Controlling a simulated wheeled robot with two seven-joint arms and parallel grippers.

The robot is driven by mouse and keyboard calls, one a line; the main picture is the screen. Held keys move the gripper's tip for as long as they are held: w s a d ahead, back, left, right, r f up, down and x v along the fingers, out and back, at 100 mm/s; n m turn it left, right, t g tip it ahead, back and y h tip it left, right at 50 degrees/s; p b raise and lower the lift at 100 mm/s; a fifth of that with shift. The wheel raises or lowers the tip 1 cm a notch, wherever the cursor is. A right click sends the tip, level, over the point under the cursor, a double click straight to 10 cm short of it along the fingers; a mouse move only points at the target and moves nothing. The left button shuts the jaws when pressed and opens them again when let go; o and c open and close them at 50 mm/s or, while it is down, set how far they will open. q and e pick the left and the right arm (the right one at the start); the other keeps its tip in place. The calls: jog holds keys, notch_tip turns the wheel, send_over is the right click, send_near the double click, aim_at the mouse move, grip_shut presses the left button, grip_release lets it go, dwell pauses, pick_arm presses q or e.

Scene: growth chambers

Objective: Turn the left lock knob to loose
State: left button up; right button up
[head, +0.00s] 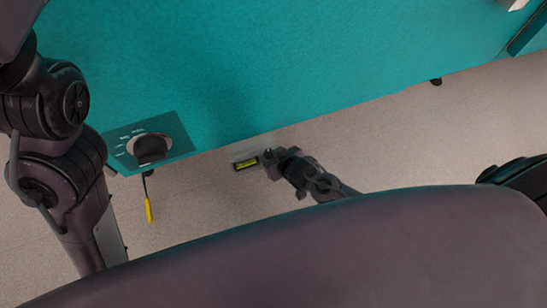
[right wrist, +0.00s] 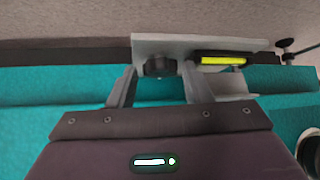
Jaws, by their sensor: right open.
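A small dark round knob (right wrist: 160,67) sits on a grey metal bracket (right wrist: 215,41) in the right wrist view. Beside it on the bracket is a black piece with a bright yellow strip (right wrist: 222,61), which also shows in the head view (head: 246,164). My right gripper (right wrist: 159,72) is open, with one finger on each side of the knob. I cannot tell whether the fingers touch it. In the head view my right gripper (head: 270,157) is at the bracket and mostly hides the knob. My left arm shows at the left, but its gripper is out of view.
A teal panel (head: 156,128) with a large dark dial (head: 150,148) and white markings is left of the bracket. A yellow-ended lever (head: 149,210) hangs below it. The teal cabinet face (head: 300,60) fills the top. The pale floor (head: 400,130) is clear at the right.

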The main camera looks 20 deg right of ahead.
jog(key=c, duration=0.7)
